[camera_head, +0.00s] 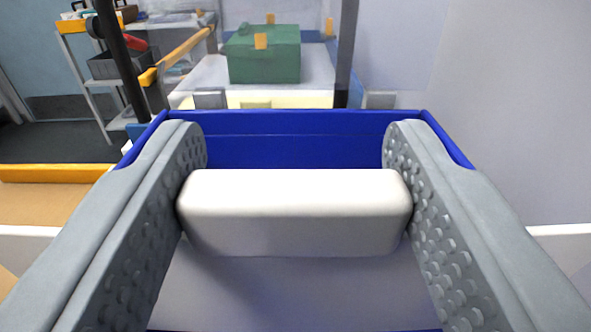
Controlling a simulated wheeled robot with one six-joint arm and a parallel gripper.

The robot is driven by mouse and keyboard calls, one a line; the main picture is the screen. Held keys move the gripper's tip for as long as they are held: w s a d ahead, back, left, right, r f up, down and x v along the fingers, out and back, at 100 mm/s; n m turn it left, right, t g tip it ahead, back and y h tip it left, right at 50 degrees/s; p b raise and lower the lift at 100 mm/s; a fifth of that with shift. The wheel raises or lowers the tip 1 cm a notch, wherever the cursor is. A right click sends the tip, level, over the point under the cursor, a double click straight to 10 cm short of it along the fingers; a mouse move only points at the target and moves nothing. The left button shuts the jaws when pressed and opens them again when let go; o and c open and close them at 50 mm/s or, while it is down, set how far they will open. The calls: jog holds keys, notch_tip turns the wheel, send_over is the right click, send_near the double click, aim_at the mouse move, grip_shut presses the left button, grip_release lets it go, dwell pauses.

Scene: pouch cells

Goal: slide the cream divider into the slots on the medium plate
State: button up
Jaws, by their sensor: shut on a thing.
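My gripper (296,146) has a grey, studded finger on each side of the picture. It is shut on a pale block (296,215) with rounded edges, whose two ends touch the finger pads. The block lies level across the gap. I cannot tell for sure whether this is the cream divider. A blue-walled tray (296,123) with a pale floor (295,295) lies behind and beneath the block. I cannot tell whether the block touches that floor. No slots or medium plate can be made out.
A green box (264,60) stands on a pale surface beyond the tray. Dark upright posts (345,50) rise near it. A shelf cart (100,75) stands at the back left, and a yellow-edged bench (55,173) lies left of the tray. A plain wall closes the right.

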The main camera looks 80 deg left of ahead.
aim_at(293, 261)
jog(key=shift+f, duration=1.5)
